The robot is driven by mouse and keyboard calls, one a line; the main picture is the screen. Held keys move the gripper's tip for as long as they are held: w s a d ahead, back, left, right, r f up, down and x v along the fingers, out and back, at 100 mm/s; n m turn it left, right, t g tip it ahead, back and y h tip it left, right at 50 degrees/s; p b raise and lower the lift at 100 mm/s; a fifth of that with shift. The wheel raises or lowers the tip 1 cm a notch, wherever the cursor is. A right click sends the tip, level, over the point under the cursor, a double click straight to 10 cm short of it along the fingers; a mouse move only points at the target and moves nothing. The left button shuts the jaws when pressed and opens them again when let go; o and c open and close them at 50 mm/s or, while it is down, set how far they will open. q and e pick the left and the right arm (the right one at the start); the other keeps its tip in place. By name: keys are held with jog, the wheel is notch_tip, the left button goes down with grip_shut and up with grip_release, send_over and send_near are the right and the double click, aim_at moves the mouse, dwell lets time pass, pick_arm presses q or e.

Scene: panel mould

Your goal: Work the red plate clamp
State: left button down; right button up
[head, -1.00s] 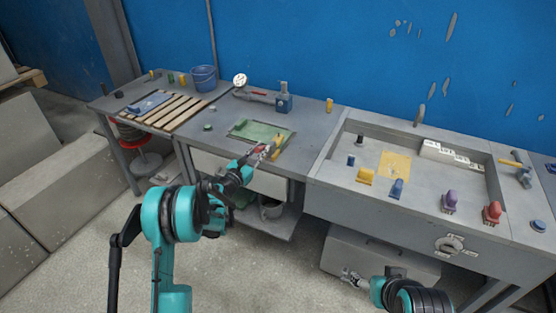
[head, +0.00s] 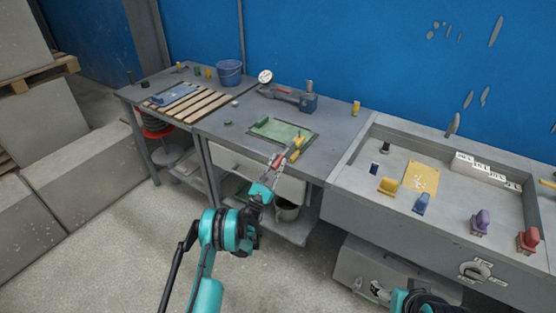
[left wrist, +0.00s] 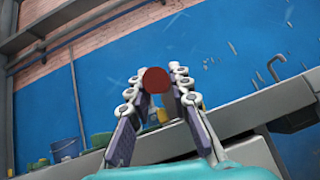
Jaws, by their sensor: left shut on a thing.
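A red part (head: 279,159), which I take to be the red clamp's handle, sits at the front edge of the bench by the green plate (head: 268,127). My left gripper (head: 275,163) is shut on it. In the left wrist view the round red end (left wrist: 155,80) shows between the two fingers of the left gripper (left wrist: 156,88). A yellow part (head: 297,145) stands just right of the grip, at the plate's front right corner. The fingers partly hide the clamp's lower part. My right gripper (head: 379,291) hangs low in front of the bench; its jaws are too small to read.
The grey tray (head: 350,207) on the right holds yellow, blue, purple and red (head: 529,240) pieces.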

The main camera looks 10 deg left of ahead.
aim_at(277, 160)
pick_arm(q)
jog(key=shift+w, duration=0.1)
dwell(0.4)
jog(key=c, duration=1.4)
grip_release()
jog(key=shift+o, duration=0.2)
notch_tip(277, 160, up, 10)
jog(key=v, duration=0.9)
